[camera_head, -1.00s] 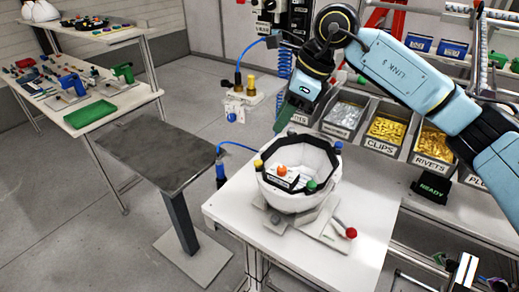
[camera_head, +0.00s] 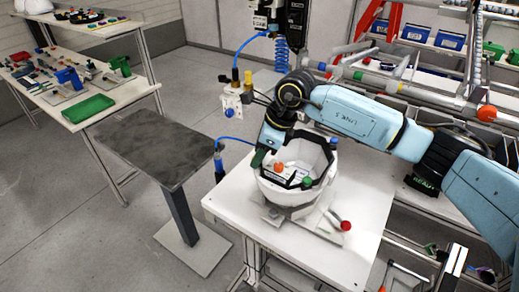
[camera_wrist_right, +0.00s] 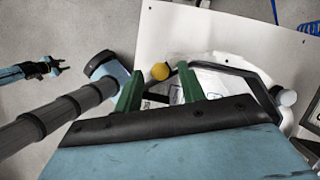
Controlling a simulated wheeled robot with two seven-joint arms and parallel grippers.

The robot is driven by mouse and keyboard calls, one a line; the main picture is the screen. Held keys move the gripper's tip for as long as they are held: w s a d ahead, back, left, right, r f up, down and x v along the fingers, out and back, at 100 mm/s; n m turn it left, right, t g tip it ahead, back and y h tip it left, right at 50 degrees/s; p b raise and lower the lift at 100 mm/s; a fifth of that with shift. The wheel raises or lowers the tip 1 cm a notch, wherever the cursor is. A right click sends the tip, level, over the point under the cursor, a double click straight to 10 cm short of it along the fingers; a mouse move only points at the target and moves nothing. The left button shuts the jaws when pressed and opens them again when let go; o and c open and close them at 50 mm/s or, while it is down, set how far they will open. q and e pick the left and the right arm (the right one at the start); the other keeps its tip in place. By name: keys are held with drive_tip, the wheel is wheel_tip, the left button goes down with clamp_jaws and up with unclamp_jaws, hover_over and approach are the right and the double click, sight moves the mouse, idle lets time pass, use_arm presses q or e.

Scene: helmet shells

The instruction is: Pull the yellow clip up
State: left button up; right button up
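The white helmet shell (camera_head: 290,193) sits open side up on a fixture on the white bench. My right gripper (camera_head: 258,160) is at the shell's left rim, pointing down, and hides the yellow clip in the head view. In the right wrist view the round yellow clip (camera_wrist_right: 160,72) shows between the tips of the two green fingers, which are apart, with a gap on each side. A small light-blue arm end with dark jaws (camera_wrist_right: 48,68), apparently my left gripper, is far off at the left of the wrist view; its opening is unclear.
An orange knob (camera_head: 279,168) is inside the shell and a green knob (camera_head: 307,183) is at its near rim. A red-knobbed lever (camera_head: 345,226) stands in front. A grey pedestal table (camera_head: 155,145) is to the left. The bench's right front is clear.

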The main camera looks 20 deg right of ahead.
clamp_jaws()
idle(0.3)
drive_tip(key=shift+r+b, duration=0.45)
drive_tip(key=shift+r, duration=0.2)
unclamp_jaws()
